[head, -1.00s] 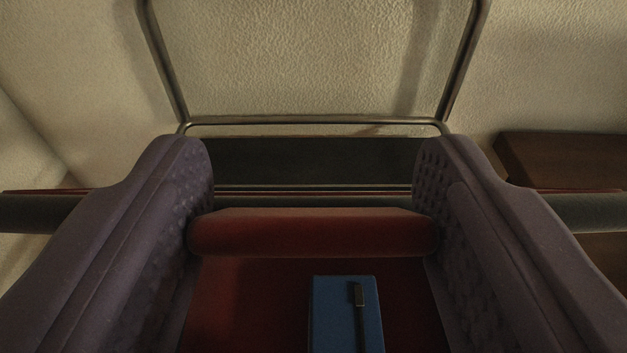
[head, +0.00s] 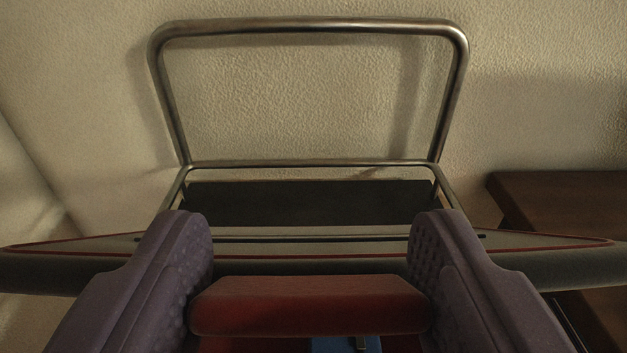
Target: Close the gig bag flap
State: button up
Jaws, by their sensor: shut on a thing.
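My gripper (head: 311,225) has its two purple textured fingers either side of a red padded roll (head: 310,306), shut on it. The roll looks like the edge of the gig bag flap, though how it joins the bag is hidden. Dark red cloth shows below it, cut off by the bottom of the picture. A blue flat piece (head: 330,345) with a dark strip lies on that cloth, mostly out of the picture. Beyond the roll, a long grey body with red piping (head: 560,248), which looks like the gig bag, runs across the picture behind my fingers.
A bent metal tube frame (head: 310,25) stands behind the grey body, with a dark panel (head: 310,203) at its foot. A brown wooden piece (head: 560,200) is at the right. A rough cream wall (head: 540,60) fills the back.

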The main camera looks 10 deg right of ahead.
jog(key=shift+s+a+f+g, duration=0.1)
jog(key=shift+s+f+g, duration=0.15)
jog(key=shift+f, duration=0.35)
jog(key=shift+s+d+f+g, duration=0.1)
jog(key=shift+s+f+g, duration=0.1)
jog(key=shift+f, duration=0.45)
jog(key=shift+s+a+f+g, duration=0.15)
jog(key=shift+f+g, duration=0.1)
jog(key=shift+f, duration=0.35)
jog(key=o, duration=1.3)
jog(key=shift+o, duration=1)
jog(key=r, duration=0.1)
jog(key=w+r+t, duration=0.1)
jog(key=shift+r, duration=0.35)
jog(key=shift+s+f, duration=0.5)
jog(key=shift+s, duration=0.1)
jog(key=shift+v, duration=0.85)
jog(key=s, duration=0.1)
jog(key=s+f, duration=0.1)
jog(key=s, duration=0.1)
jog(key=s+a, duration=0.1)
jog(key=s, duration=0.1)
jog(key=shift+f+b, duration=0.15)
jog(key=shift+b, duration=0.2)
jog(key=shift+w, duration=0.1)
